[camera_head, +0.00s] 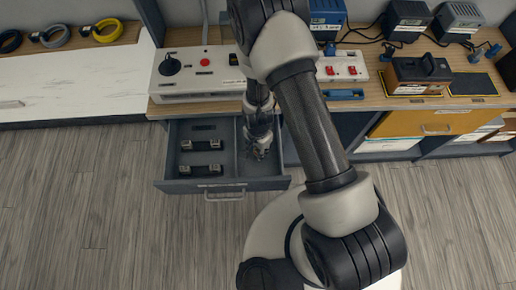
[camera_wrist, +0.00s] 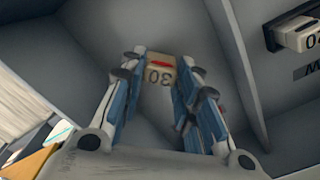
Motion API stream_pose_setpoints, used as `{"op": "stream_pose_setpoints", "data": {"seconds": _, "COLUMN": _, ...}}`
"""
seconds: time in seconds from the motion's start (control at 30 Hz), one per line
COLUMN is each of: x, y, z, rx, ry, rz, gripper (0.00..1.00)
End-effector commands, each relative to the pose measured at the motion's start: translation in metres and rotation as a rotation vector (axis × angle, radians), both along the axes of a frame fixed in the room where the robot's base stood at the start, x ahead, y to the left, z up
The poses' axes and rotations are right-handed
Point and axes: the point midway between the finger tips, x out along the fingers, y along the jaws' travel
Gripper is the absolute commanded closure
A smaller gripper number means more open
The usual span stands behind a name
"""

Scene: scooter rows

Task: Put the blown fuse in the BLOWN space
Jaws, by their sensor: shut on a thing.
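My gripper (camera_wrist: 158,98) is shut on a small cream fuse (camera_wrist: 160,70) in the wrist view. The fuse has a red mark and the figures "30", upside down in the picture. In the head view my gripper (camera_head: 260,150) is low inside the right compartment of the open grey drawer (camera_head: 173,184); the held fuse cannot be made out there. Whether the fuse touches the compartment floor, I cannot tell. Two other fuses lie in the left compartment, an upper one (camera_head: 201,145) and a lower one (camera_head: 201,170). No BLOWN label is readable.
A divider (camera_head: 237,155) separates the drawer's compartments. Another fuse (camera_wrist: 296,36) lies at the wrist view's upper right, beyond a wall. Above the drawer is a white panel (camera_head: 203,82) with a black knob and red button. A yellow-fronted drawer (camera_head: 420,124) is to the right.

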Motion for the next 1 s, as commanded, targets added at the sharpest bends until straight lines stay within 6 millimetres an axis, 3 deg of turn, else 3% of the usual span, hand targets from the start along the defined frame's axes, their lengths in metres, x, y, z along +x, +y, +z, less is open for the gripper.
{"op": "stream_pose_setpoints", "data": {"seconds": 0.1, "x": 0.000, "y": 0.000, "z": -0.004, "rx": 0.000, "ry": 0.000, "rz": 0.000, "gripper": 0.94}}
{"op": "stream_pose_setpoints", "data": {"seconds": 0.13, "x": 0.000, "y": 0.000, "z": -0.004, "rx": 0.000, "ry": 0.000, "rz": 0.001, "gripper": 0.70}}
{"op": "stream_pose_setpoints", "data": {"seconds": 0.4, "x": 0.000, "y": 0.000, "z": -0.003, "rx": 0.000, "ry": 0.000, "rz": 0.000, "gripper": 0.52}}
{"op": "stream_pose_setpoints", "data": {"seconds": 0.77, "x": 0.000, "y": 0.000, "z": -0.002, "rx": 0.000, "ry": 0.000, "rz": 0.000, "gripper": 0.51}}
{"op": "stream_pose_setpoints", "data": {"seconds": 1.0, "x": 0.000, "y": 0.000, "z": 0.026, "rx": 0.001, "ry": -0.001, "rz": -0.001, "gripper": 0.51}}
